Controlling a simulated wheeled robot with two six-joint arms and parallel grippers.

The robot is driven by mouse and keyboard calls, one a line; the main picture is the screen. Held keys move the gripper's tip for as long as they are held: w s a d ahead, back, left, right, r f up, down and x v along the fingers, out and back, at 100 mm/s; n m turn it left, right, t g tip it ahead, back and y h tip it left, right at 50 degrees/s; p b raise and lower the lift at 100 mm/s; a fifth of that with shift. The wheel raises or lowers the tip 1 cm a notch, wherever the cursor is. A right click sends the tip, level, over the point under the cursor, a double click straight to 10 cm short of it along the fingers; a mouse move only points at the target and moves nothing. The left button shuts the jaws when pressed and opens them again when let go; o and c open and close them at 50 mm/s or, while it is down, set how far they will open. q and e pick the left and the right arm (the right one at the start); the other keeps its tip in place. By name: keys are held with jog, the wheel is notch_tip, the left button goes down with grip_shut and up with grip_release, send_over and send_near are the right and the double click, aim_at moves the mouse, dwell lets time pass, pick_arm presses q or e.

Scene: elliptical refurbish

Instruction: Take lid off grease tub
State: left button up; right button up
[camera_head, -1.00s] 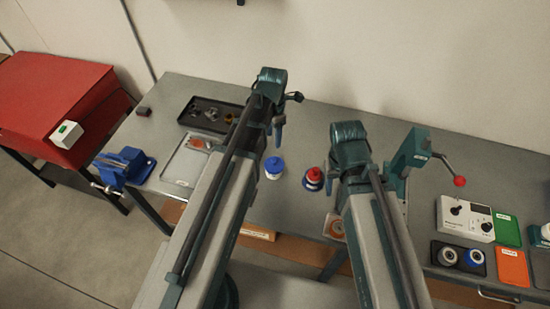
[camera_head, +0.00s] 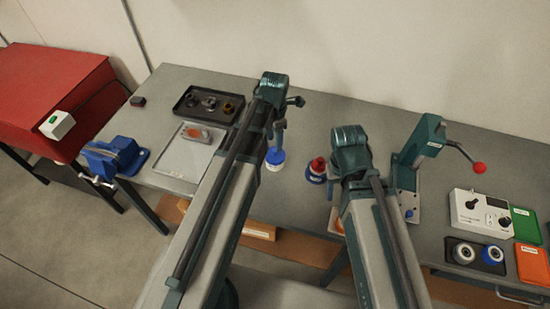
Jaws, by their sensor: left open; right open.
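A white tub with a blue lid (camera_head: 275,158), seemingly the grease tub, stands upright on the grey bench. Its lid is on. My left gripper (camera_head: 280,138) is open, and its fingers overlap the back of the lid in the picture. I cannot tell whether they touch it. My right gripper (camera_head: 331,188) is open, mostly hidden by its own arm, just right of a red-capped blue container (camera_head: 316,170).
A black parts tray (camera_head: 183,114) and a pale tray (camera_head: 176,166) lie left of my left arm. A blue vise (camera_head: 114,157) is at the left edge. A green press (camera_head: 419,146) stands close to my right arm. A white control box (camera_head: 482,211) is further right.

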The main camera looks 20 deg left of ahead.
aim_at(275, 153)
pick_arm(q)
notch_tip(275, 153, down, 5)
jog(key=b, duration=0.5)
jog(key=shift+w+f, duration=0.1)
jog(key=shift+f, duration=0.05)
pick_arm(e)
notch_tip(275, 153, down, 5)
jog(key=shift+f, duration=0.15)
pick_arm(q)
grip_shut()
